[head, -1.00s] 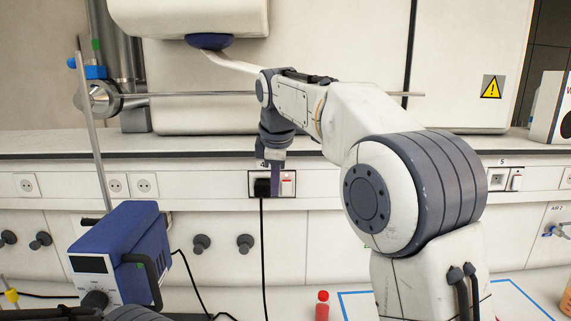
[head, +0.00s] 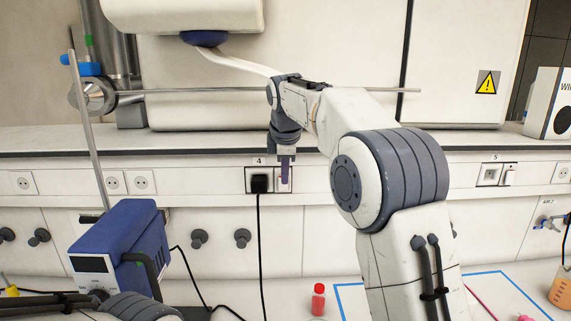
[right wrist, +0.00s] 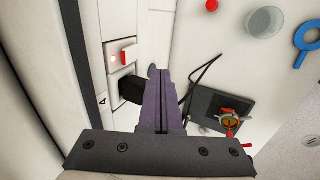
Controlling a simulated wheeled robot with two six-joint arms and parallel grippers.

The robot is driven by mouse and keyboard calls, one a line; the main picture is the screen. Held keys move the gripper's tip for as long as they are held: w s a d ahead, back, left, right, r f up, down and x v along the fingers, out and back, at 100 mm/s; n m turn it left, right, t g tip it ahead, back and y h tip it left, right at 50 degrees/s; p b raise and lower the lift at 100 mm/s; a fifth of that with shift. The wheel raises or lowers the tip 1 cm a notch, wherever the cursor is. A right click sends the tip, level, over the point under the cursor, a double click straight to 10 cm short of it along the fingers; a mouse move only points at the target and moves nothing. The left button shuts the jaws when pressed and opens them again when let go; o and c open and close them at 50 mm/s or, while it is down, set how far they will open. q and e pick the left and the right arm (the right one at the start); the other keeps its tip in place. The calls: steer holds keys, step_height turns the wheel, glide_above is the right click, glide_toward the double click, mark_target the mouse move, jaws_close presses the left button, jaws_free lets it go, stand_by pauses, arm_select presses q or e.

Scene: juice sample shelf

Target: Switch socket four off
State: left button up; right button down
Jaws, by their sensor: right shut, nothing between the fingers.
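Socket four (head: 249,187) is a dark-framed panel on the back wall strip, under the label 4. A black plug (head: 259,183) sits in its left half. Its white rocker switch is in the right half, mostly hidden behind my fingers in the head view. The right wrist view shows the switch with a red part (right wrist: 124,58) and the black plug (right wrist: 131,90). My right gripper (head: 285,180) is shut and empty, pointing down in front of the switch. It also shows in the right wrist view (right wrist: 158,75); contact cannot be told. My left gripper is out of view.
A black cord (head: 260,250) hangs from the plug. A blue device (head: 120,245) and a metal rod (head: 85,130) stand at left. A red-capped vial (head: 318,298) is on the bench. Socket five (head: 489,174) is further right.

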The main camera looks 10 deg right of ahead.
steer(key=w+d+f+p, duration=0.1)
steer(key=w+f+p, duration=0.2)
steer(key=w+p, duration=0.1)
steer(key=shift+w+f, duration=0.35)
steer(key=shift+w, duration=0.55)
steer(key=shift+d, duration=0.1)
